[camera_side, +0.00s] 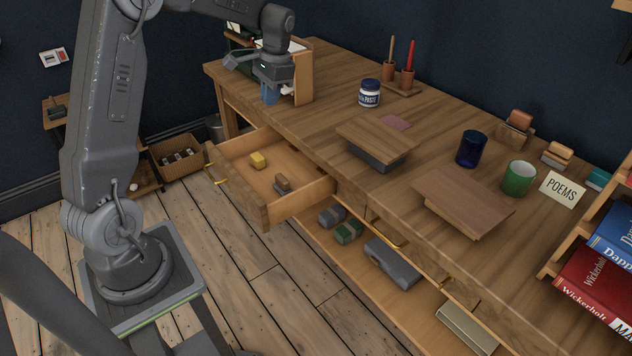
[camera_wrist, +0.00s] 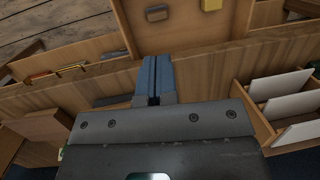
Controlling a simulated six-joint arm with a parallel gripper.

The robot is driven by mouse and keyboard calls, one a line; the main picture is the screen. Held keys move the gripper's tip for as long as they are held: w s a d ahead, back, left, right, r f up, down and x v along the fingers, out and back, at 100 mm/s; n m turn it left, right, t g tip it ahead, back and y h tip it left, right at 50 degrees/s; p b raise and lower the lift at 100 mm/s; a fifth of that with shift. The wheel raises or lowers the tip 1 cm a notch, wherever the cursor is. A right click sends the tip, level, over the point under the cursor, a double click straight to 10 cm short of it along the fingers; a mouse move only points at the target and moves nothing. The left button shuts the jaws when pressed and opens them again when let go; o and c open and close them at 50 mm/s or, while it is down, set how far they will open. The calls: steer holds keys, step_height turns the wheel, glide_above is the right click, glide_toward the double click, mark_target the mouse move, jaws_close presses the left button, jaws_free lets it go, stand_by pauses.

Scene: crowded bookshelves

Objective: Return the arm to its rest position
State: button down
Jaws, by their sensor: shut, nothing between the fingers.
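My gripper (camera_side: 270,96) hangs at the end of my arm over the far left end of the wooden workbench (camera_side: 310,120), beside an upright wooden holder (camera_side: 302,75) with papers or books. Its blue fingers point down. In the wrist view my gripper (camera_wrist: 154,100) shows its two blue fingers pressed together with nothing between them. The open drawer (camera_side: 240,165) of the bench lies in front of and below the gripper. It holds a yellow block (camera_side: 257,160) and a brown and grey block (camera_side: 282,183).
A paste jar (camera_side: 369,94), a tool stand (camera_side: 402,88), two wooden boards (camera_side: 376,142) (camera_side: 462,200), a blue cup (camera_side: 471,149) and a green cup (camera_side: 519,178) stand on the bench. Books (camera_side: 600,280) sit at the right. In the wrist view white dividers (camera_wrist: 285,95) stand right of the gripper.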

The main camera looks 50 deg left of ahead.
steer(key=s+d+r+t, duration=0.3)
steer(key=s+d+r, duration=0.25)
steer(key=d, duration=0.35)
steer(key=s+d+r+t, duration=0.2)
steer(key=s+d+r, duration=0.3)
steer(key=d, duration=0.4)
steer(key=s+d+f+t+h, duration=0.1)
steer(key=s+d, duration=0.4)
steer(key=s, duration=0.5)
steer(key=shift+d+f+t, duration=0.35)
steer(key=shift+f+t, duration=0.35)
steer(key=shift+f, duration=0.25)
